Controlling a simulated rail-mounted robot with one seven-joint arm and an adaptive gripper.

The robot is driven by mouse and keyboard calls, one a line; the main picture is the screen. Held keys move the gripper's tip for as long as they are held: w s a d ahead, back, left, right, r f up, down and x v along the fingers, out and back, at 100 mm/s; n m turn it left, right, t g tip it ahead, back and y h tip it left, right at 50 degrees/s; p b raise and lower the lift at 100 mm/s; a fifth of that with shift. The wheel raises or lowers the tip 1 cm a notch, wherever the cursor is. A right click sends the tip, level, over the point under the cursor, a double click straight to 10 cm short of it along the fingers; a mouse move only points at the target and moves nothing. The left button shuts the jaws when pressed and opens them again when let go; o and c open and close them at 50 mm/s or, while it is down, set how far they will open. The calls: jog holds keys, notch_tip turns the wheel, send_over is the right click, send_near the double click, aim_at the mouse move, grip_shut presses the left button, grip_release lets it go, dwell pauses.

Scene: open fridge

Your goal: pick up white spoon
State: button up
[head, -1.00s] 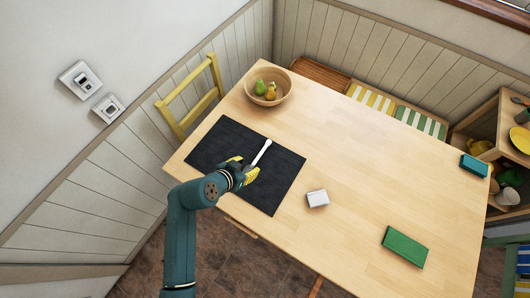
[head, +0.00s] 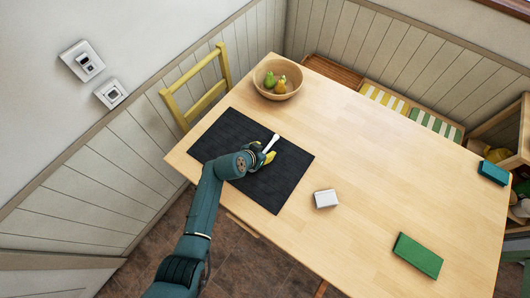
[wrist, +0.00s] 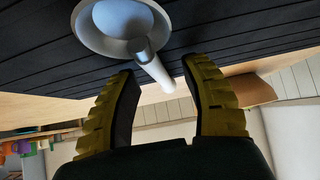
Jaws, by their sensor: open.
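The white spoon (head: 271,143) lies on the black placemat (head: 283,185) at the left part of the table. In the wrist view its bowl (wrist: 125,22) is at the top, and its handle (wrist: 155,70) runs down to the right. My gripper (head: 264,156) is at the near end of the visible part of the spoon and hides some of it in the head view. In the wrist view my gripper (wrist: 160,68) is open, with yellow ribbed fingers on either side of the handle's line. I see no finger clearly touching the spoon.
A wooden bowl (head: 264,87) with fruit stands behind the placemat. A white box (head: 326,199) lies right of the mat, and a green box (head: 418,255) and a teal box (head: 493,172) lie farther right. A yellow chair (head: 197,100) stands at the left edge.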

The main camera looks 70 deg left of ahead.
aim_at(265, 151)
jog(key=shift+w+a+f, duration=0.1)
jog(key=shift+w+f, duration=0.1)
grip_shut()
jog(key=shift+s, duration=0.1)
jog(key=shift+r, duration=0.1)
notch_tip(265, 151, up, 10)
jog(key=p, duration=0.3)
